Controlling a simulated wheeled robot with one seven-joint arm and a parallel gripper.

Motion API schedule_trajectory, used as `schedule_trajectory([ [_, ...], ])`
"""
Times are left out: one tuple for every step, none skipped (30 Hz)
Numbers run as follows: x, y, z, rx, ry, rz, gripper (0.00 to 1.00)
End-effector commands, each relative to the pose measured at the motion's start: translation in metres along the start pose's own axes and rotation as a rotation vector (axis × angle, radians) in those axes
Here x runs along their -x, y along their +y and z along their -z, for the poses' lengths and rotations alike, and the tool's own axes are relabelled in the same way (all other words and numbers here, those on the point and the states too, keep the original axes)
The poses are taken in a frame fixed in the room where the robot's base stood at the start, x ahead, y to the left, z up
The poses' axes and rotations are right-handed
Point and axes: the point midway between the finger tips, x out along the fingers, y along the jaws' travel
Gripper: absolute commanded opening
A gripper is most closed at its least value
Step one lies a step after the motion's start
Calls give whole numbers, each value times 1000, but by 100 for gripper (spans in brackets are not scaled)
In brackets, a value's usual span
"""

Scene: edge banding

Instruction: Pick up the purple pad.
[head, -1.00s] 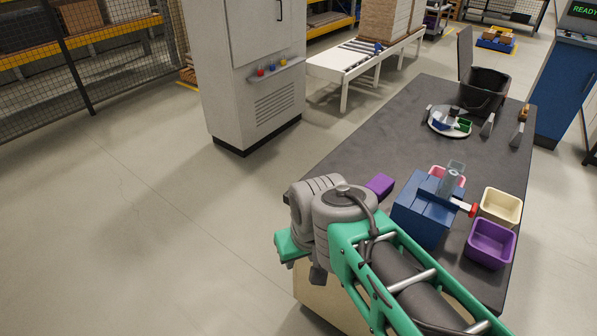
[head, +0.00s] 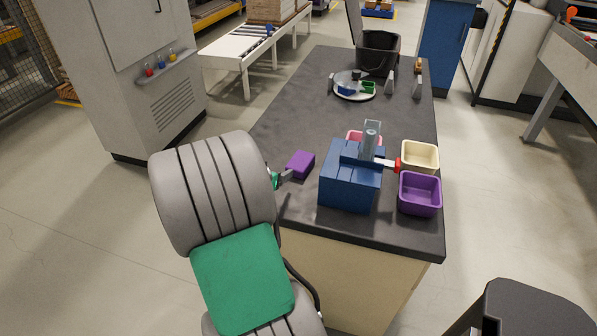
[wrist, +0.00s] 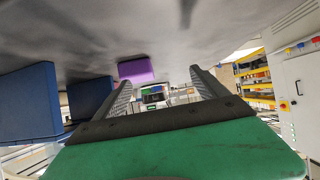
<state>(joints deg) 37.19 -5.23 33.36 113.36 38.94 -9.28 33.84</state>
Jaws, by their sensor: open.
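The purple pad (head: 300,164) is a small block lying on the dark table (head: 285,119), near its left edge and left of the blue machine (head: 347,183). My gripper (head: 287,175) is just left of the pad at the table's edge in the head view, partly hidden behind my arm. In the wrist view, which looks upside down, my gripper (wrist: 162,87) is open and empty. The pad (wrist: 136,70) shows beyond the fingertips, nearer the left finger. It does not appear to be between the fingers; whether a finger touches it I cannot tell.
The blue machine with a red knob stands right of the pad. A cream bin (head: 420,155) and a purple bin (head: 420,194) are beyond it. A white plate (head: 354,94) with small items and a black bin (head: 378,53) stand farther back.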

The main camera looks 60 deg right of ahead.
Motion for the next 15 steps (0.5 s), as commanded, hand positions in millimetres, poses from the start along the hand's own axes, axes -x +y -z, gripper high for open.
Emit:
schedule_trajectory([
  [-22, 24, 0, -26, 52, -49, 85],
  [-29, 34, 3, -39, 78, -66, 85],
  [-35, 42, 8, -49, 105, -80, 85],
  [-39, 47, 10, -54, 118, -88, 85],
  [-43, 50, 11, -57, 127, -92, 85],
  [-48, 53, 13, -59, 132, -96, 85],
  [-52, 53, 14, -60, 133, -96, 85],
  [-56, 53, 15, -60, 132, -95, 85],
  [-61, 54, 17, -60, 132, -96, 85],
  [-65, 55, 17, -59, 132, -96, 85],
  [-69, 54, 18, -59, 132, -96, 85],
  [-74, 55, 20, -60, 131, -96, 85],
  [-79, 55, 21, -61, 131, -96, 85],
  [-85, 55, 22, -60, 130, -96, 85],
  [-92, 55, 24, -59, 131, -96, 85],
])
